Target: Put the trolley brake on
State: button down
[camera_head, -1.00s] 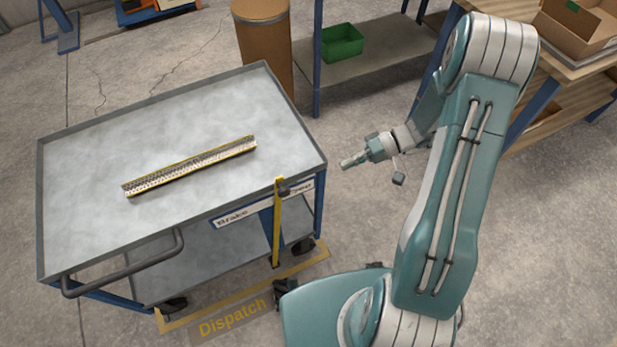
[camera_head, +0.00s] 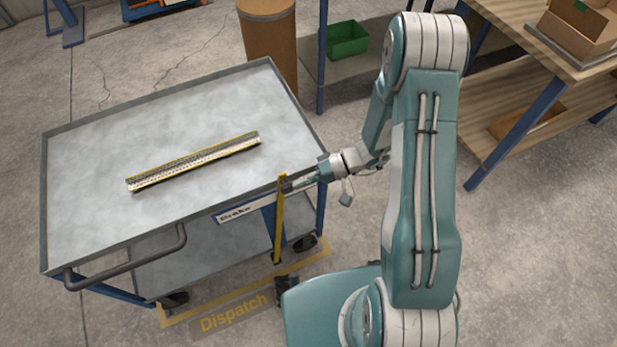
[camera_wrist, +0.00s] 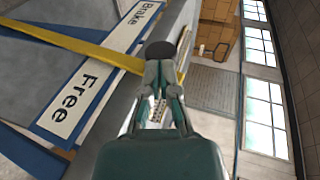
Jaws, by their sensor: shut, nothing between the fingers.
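The grey trolley (camera_head: 90,235) stands at left with a yellow brake lever (camera_head: 279,230) on its near right side. In the wrist view the yellow lever (camera_wrist: 75,42) crosses the white label plate (camera_wrist: 75,105) between the words Brake and Free.
A perforated metal strip (camera_head: 195,162) lies on the trolley top. A push handle (camera_head: 125,262) juts from the trolley's near left side. A brown drum (camera_head: 270,45) and a shelf with a green bin (camera_head: 347,40) stand behind. A wooden workbench (camera_head: 500,30) is at right.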

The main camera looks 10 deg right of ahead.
jog(key=s+a+h, duration=0.3)
jog(key=a, duration=0.7)
jog(key=shift+s+r+t, duration=0.15)
jog(key=shift+r+t, duration=0.15)
jog(key=shift+r, duration=0.1)
